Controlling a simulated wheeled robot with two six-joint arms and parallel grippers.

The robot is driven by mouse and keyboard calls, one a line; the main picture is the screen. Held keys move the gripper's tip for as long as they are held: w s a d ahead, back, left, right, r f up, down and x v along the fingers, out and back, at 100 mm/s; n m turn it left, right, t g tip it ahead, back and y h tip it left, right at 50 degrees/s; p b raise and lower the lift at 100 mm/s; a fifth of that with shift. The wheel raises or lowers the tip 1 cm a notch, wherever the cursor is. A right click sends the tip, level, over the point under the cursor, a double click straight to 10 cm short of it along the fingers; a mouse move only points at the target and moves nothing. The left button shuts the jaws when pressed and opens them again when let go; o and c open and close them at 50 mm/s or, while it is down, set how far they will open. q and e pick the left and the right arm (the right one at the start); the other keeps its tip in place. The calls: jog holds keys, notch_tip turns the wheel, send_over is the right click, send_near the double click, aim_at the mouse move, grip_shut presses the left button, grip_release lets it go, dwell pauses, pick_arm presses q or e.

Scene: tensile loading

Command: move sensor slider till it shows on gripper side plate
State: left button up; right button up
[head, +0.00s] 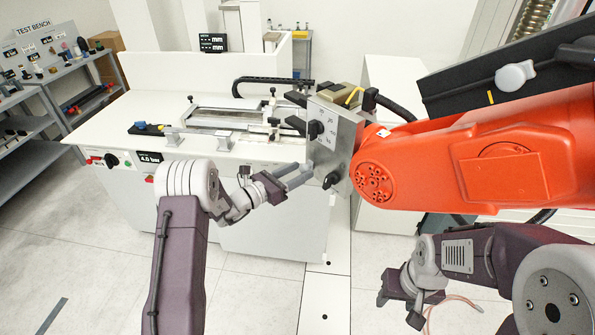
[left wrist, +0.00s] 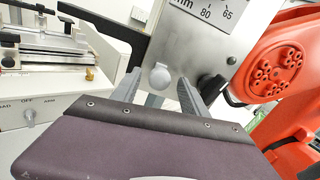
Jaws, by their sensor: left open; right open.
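The metal side plate (head: 345,142) is on the gripper at the end of the orange robot arm. Two dark knobs show on it in the head view. In the left wrist view the plate (left wrist: 212,50) bears the printed numbers 80 and 65. A round grey knob (left wrist: 159,76) shows at its lower edge, between my left fingertips in the picture; I cannot tell whether it is the sensor slider or whether they touch it. My left gripper (head: 303,176) is open and empty just left of the plate. My right gripper (head: 402,300) is open and empty, low at the right.
The orange robot arm (head: 480,155) fills the right of the head view, close to my arms. The white test bench (head: 110,118) with fixtures stands behind my left arm. A shelf of parts (head: 70,75) is at the far left. Open floor lies in front.

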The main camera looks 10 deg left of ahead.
pick_arm(q)
grip_shut()
dwell(1.3)
